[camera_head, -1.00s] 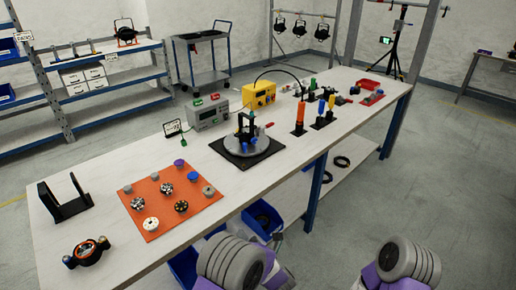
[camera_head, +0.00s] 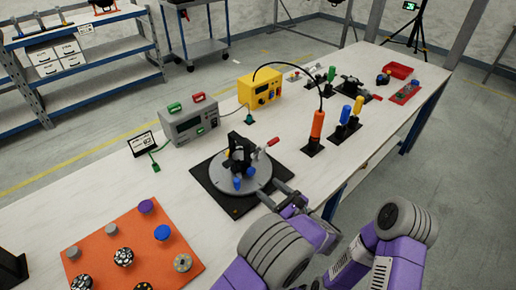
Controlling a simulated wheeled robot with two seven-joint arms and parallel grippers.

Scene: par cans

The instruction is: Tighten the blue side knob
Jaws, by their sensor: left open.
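A dark upright fixture (camera_head: 240,150) stands on a round grey turntable (camera_head: 216,172) on a black mat (camera_head: 201,188). Low on its near side are two small blue parts: a blue knob (camera_head: 237,183) and another blue piece (camera_head: 250,171). I cannot tell for sure which is the side knob. A red-tipped handle (camera_head: 272,142) sticks out to the right. My left gripper (camera_head: 269,190) is open and empty at the turntable's near right edge, a short way right of the blue parts. My right arm shows at the lower right; its gripper is out of view.
An orange mat (camera_head: 130,225) with several knobs lies at the front left. A grey power box (camera_head: 188,122) and a yellow box (camera_head: 260,90) stand behind the turntable. An orange-handled tool (camera_head: 317,125) with a cable stands upright to the right, beside blue and yellow ones.

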